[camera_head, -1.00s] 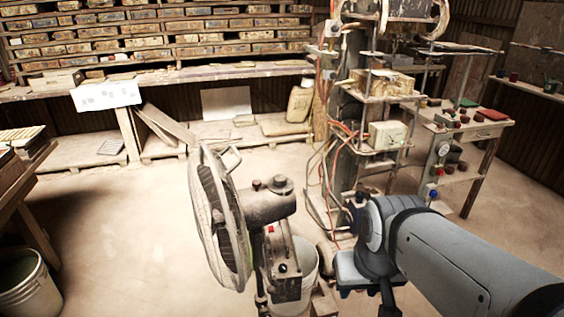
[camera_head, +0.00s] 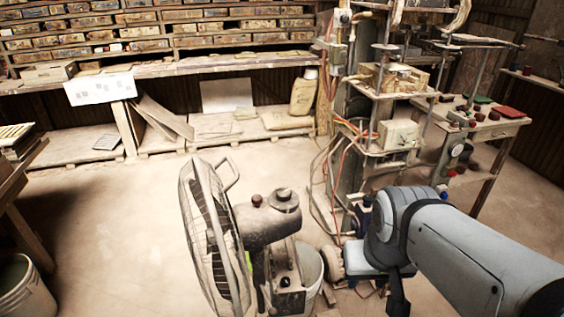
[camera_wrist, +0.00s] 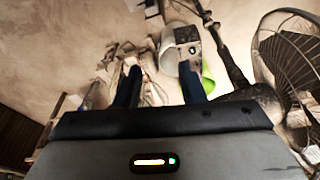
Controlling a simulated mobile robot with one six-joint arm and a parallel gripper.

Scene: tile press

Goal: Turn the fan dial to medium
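A dusty pedestal fan stands in front of me, its round wire grille (camera_head: 212,240) facing left in the head view. Behind the grille are the dark motor housing (camera_head: 268,222) and an upright control box (camera_head: 288,270). A small dark round knob (camera_head: 285,282), which looks like the dial, is on the box; its setting is too small to read. In the wrist view the fan grille (camera_wrist: 290,60) is at right and the control box (camera_wrist: 182,36) lies beyond the right finger, with a round knob (camera_wrist: 193,50). My gripper (camera_wrist: 160,86) is open and empty, apart from the fan.
A pale bucket (camera_head: 309,268) stands right behind the fan. The press machine (camera_head: 385,135), with cables and shelves, stands behind my arm. A table (camera_head: 18,175) and another bucket (camera_head: 22,288) are at left. The floor (camera_head: 110,235) between the table and fan is clear.

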